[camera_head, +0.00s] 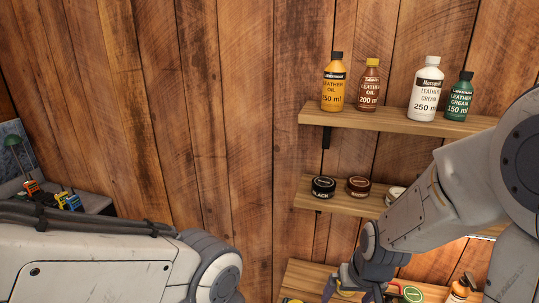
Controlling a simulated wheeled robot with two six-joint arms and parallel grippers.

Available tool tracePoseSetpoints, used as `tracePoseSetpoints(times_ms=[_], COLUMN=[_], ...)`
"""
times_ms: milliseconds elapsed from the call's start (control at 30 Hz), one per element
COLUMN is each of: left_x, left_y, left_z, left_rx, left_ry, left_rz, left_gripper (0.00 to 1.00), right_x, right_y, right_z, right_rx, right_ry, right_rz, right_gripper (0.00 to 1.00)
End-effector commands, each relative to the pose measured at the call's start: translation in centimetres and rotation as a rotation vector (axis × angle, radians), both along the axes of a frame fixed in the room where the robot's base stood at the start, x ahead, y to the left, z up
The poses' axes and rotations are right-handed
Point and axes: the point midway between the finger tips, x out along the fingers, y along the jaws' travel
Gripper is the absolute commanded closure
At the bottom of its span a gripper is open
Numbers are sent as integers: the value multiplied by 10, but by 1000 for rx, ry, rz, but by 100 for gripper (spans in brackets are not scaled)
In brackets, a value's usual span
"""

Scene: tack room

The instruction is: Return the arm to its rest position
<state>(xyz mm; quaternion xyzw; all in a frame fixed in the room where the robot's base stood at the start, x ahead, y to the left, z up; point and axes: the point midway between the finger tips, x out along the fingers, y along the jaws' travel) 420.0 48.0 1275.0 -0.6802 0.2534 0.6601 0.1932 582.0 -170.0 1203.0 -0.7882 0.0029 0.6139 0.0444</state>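My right arm comes in from the right, across the front of the shelves. Its gripper (352,288) points down at the lowest shelf, with dark fingertips apart at the bottom edge of the picture. Something yellow (349,293) shows between the fingers; I cannot tell whether it is held or stands behind them. My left arm reaches in from the lower left, and its gripper is out of view.
The top shelf (400,124) holds an amber, a brown, a white and a green bottle. The middle shelf (335,204) holds several tins. Colourful items (55,197) lie at the left.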

Motion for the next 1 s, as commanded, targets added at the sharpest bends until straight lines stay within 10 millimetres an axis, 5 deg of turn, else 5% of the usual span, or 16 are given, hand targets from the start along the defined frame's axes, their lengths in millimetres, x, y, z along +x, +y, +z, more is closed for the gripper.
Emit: tracePoseSetpoints(times_ms=[167,467,700,833,1000], left_x=[0,0,0,0,0], left_y=[0,0,0,0,0], left_z=[-7,-63,-115,-130,-132], left_rx=[-1,0,0,0,0], left_ry=[-1,0,1,1,1], left_rz=[0,3,7,8,8], left_gripper=[50,50,50,50,50], right_x=[-30,-67,-126,-153,-162], right_y=[-11,60,109,120,122], right_z=[9,-25,-55,-61,-61], right_rx=[-70,-51,-46,-48,-50], right_ry=[17,75,142,176,188], right_rz=[76,322,575,675,708], right_gripper=[0,0,0,0,0])
